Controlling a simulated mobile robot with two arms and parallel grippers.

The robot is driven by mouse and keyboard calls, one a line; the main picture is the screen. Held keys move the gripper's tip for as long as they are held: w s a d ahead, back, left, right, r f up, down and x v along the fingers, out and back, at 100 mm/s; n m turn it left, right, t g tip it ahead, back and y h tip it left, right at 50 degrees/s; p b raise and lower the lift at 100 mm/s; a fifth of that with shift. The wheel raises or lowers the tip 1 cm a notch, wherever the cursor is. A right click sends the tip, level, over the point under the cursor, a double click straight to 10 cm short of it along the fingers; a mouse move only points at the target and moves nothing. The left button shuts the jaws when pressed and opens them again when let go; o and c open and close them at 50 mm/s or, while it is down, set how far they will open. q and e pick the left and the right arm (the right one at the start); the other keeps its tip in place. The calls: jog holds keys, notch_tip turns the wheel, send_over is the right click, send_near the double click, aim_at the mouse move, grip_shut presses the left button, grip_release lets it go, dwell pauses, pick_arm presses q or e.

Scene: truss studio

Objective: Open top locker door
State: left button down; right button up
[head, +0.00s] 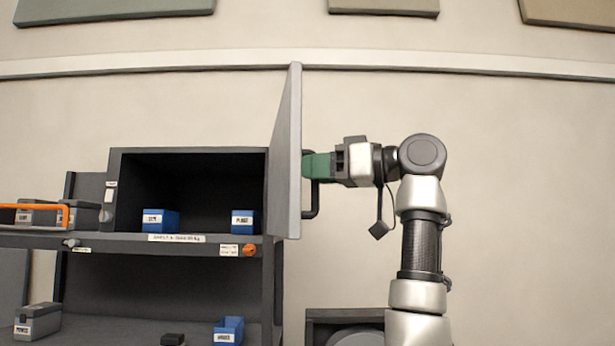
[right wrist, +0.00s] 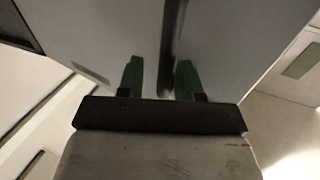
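The grey top locker door (head: 288,150) stands swung wide open at the right side of the upper compartment (head: 195,180), seen nearly edge-on. Its dark bar handle (head: 311,210) is on the door's right face. My right gripper (head: 312,166) is at that handle, its green fingers close to the door. In the right wrist view my right gripper (right wrist: 158,78) has its green fingers apart, with the dark handle bar (right wrist: 168,45) between them, nearer the right finger. A gap shows beside the left finger. My left gripper is not in view.
Blue bins (head: 161,220) and (head: 242,221) sit inside the open compartment. An orange knob (head: 249,250) is on the shelf edge below. A lower shelf holds a grey case (head: 38,322) and a blue bin (head: 228,331). Bare wall (head: 530,200) is at the right.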

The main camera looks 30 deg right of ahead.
jog(key=b+v, duration=0.2)
jog(key=v, duration=0.7)
jog(key=shift+s, duration=0.15)
jog(key=shift+s, duration=0.15)
jog(key=shift+d, duration=0.1)
